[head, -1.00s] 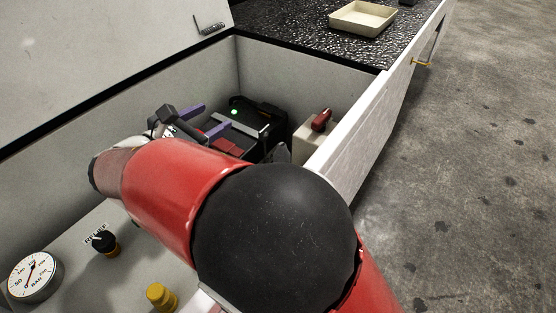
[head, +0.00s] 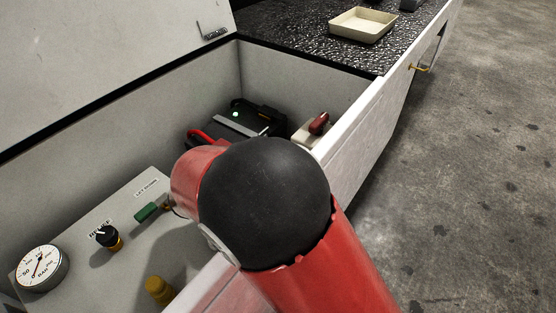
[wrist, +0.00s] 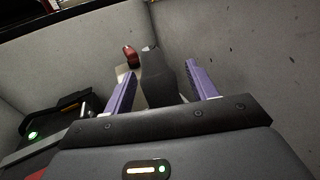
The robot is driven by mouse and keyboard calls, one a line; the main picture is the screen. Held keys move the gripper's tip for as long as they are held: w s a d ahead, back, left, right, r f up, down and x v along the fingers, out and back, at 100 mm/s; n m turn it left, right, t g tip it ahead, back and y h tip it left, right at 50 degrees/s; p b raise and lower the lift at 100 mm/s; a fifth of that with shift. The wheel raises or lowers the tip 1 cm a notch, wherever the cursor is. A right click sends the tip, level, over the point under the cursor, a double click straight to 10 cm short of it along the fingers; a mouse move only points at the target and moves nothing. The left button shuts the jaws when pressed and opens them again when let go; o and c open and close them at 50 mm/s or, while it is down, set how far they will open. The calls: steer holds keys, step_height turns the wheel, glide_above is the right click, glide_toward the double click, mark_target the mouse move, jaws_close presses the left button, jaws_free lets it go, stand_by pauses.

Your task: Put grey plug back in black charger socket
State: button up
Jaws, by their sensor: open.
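In the wrist view, my gripper (wrist: 160,88) is open, with its two purple fingers well apart. A dark grey upright piece (wrist: 156,76) shows between the fingers and appears to be the grey plug. I cannot tell how far beyond the fingertips it is; no finger visibly touches it. In the head view my red and black arm hides the gripper and this piece.
The bay's pale side wall (head: 350,130) is close to my arm. A panel (head: 125,225) holds knobs and a gauge.

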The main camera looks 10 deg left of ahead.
steer(key=shift+w+d, duration=0.45)
steer(key=shift+d, duration=0.05)
steer(key=c, duration=1.2)
steer(key=shift+r, duration=0.1)
step_height(320, 180, up, 20)
steer(key=shift+f, duration=0.1)
